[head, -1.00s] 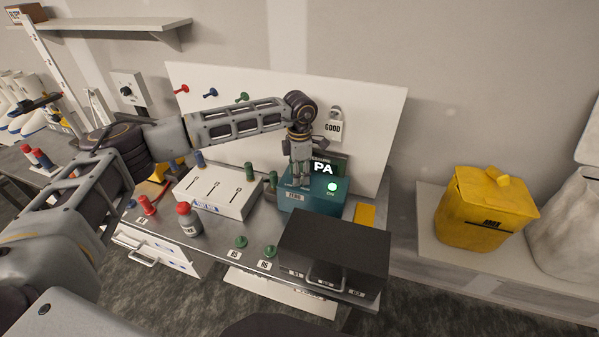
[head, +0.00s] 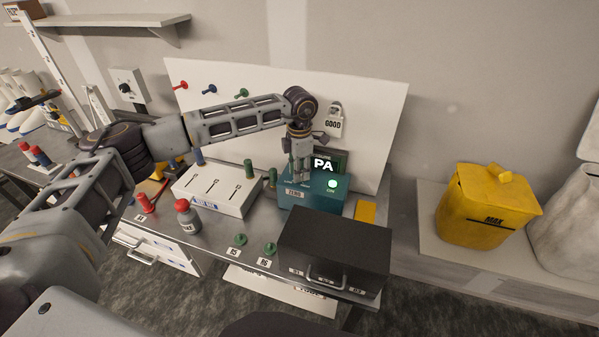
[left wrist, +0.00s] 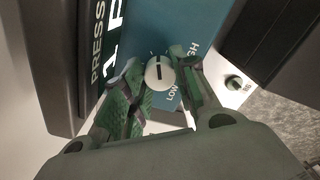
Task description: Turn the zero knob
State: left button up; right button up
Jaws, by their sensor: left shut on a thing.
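The teal instrument box (head: 325,198) stands on the bench with a lit green lamp (head: 332,184) and a display reading "PA" (head: 323,165). My left gripper (head: 301,176) points down onto the box's top, above its "ZERO" label. In the left wrist view the zero knob (left wrist: 159,73) is a round white knob with a dark pointer line, on the blue face near the words "LOW" and "HIGH". The left fingers are shut on it, one on each side. In the head view the fingers hide the knob. My right gripper is not in view.
A black drawer box (head: 335,250) stands in front of the teal box. A white slotted box (head: 215,190) is to its left, with a red-capped bottle (head: 187,218) nearby. A white backboard (head: 370,120) rises behind. A yellow bin (head: 487,205) stands at the right.

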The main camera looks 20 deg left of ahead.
pick_arm(q)
jog(key=shift+o, duration=0.2)
jog(key=shift+n+b, duration=0.35)
jog(key=shift+n, duration=0.15)
jog(key=shift+c, duration=0.2)
jog(key=o, duration=0.8)
jog(key=shift+r, duration=0.15)
notch_tip(320, 180, up, 12)
